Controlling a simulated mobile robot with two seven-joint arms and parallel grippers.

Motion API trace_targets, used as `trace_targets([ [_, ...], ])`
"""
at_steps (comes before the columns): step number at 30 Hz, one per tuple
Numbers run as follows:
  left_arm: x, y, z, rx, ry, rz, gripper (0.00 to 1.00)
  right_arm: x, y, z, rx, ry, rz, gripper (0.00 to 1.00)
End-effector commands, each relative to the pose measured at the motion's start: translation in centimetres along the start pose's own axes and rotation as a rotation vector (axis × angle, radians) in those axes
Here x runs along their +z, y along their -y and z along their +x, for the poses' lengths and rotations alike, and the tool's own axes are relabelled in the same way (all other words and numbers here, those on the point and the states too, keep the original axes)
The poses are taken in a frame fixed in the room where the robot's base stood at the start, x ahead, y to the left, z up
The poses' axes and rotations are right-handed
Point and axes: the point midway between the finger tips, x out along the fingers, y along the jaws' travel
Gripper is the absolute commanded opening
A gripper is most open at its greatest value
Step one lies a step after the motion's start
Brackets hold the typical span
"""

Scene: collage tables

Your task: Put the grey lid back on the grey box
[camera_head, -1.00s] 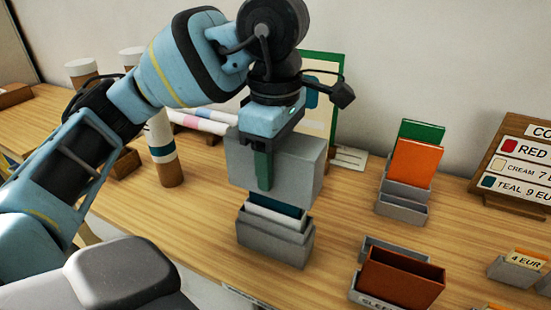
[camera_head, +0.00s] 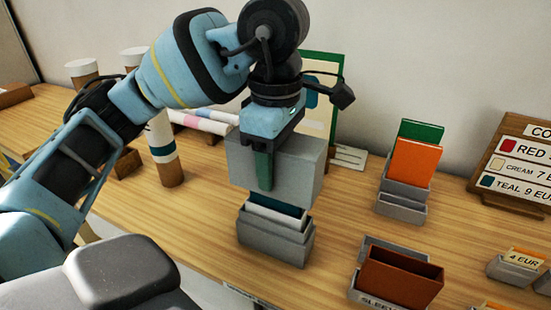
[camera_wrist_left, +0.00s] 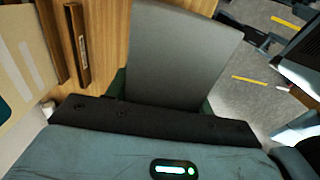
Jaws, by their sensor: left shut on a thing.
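The grey lid (camera_head: 296,172) is a plain, deep, box-like cover. It hangs over the grey box (camera_head: 274,243) near the table's front edge. The box stands upright and is open at the top, with teal and white cards (camera_head: 277,212) rising out of it. The lid's lower edge appears to be just above the card tops; whether it touches them I cannot tell. My left gripper (camera_head: 264,178) points down and is shut on the lid; one green finger lies against its near face. The lid also fills the middle of the left wrist view (camera_wrist_left: 180,50). My right gripper is not in view.
To the right stand a grey holder with orange and green cards (camera_head: 412,162) and a grey holder with a brown sleeve (camera_head: 400,278). A capped tube (camera_head: 165,150) stands to the left. Rolled papers (camera_head: 205,122) lie behind. Bare wood lies between the box and the right holders.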

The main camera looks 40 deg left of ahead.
Motion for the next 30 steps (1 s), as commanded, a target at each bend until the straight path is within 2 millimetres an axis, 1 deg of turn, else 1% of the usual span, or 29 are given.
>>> trace_targets([
  [5, 0.0, 0.0, 0.3, -0.001, 0.000, 0.000, 0.30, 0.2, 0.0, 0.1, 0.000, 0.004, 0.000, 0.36],
  [30, 0.0, 0.0, 3.2, -0.002, 0.000, -0.001, 0.30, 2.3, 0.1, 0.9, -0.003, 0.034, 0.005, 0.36],
])
